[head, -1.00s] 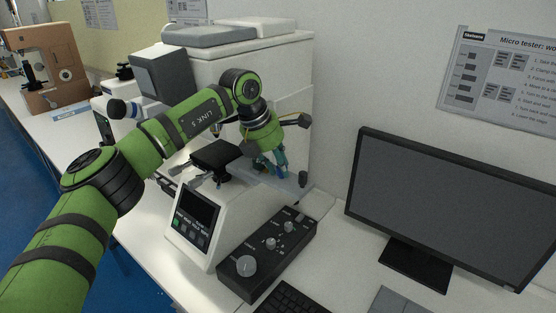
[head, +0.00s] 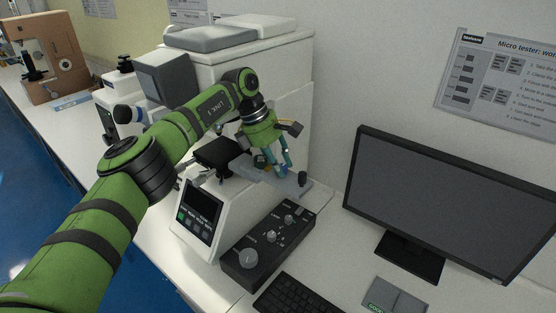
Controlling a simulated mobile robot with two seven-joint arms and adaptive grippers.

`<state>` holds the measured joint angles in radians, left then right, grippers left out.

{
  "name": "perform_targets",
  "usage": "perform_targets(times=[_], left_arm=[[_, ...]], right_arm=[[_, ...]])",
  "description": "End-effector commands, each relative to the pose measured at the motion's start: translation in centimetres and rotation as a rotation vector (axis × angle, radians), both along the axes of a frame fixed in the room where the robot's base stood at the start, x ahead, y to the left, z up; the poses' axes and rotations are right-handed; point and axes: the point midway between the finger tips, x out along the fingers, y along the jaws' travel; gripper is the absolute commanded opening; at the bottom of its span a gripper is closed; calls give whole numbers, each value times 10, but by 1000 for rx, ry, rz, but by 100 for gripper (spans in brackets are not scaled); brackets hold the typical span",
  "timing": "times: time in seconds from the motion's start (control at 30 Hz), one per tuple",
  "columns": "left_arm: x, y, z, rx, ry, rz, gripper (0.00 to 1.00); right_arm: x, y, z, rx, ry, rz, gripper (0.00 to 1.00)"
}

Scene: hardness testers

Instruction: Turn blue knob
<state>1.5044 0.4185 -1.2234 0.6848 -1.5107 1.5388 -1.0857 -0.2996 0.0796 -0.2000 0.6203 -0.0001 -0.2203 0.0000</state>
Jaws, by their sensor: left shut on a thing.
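The hardness tester (head: 204,200) stands on the bench in the head view, with a dark stage (head: 217,153) on top and a screen with buttons on its front. My left gripper (head: 273,168) points down at the tester's right side, its fingers shut around a small blue knob (head: 261,161). The fingers hide most of the knob, so its turn angle cannot be read. My right gripper is not in view.
A black control box with grey knobs (head: 268,243) lies in front of the tester. A keyboard (head: 296,296) and a monitor (head: 450,205) stand to the right. A brown tester (head: 48,60) stands far left.

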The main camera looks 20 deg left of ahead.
Motion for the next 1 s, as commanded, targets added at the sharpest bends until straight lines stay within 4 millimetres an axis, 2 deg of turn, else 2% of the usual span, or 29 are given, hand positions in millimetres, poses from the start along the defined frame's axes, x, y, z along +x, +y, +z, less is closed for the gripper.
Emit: perform_targets(times=[0.03, 0.4, 0.43, 0.47, 0.83, 1.0], left_arm=[[0, -5, 1, -7, 0, -10, 0], [-1, -5, 0, -6, 3, -14, 0], [-1, -5, 0, -6, 3, -14, 41], [-1, -5, 0, -5, 3, -14, 49], [-1, 0, 2, -1, 2, -7, 49], [-2, 7, 22, -1, -1, -6, 49]], right_arm=[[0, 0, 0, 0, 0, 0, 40], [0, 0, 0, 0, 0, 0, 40], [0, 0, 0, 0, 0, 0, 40], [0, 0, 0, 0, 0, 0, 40], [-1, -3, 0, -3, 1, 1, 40], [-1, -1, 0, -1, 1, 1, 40]])
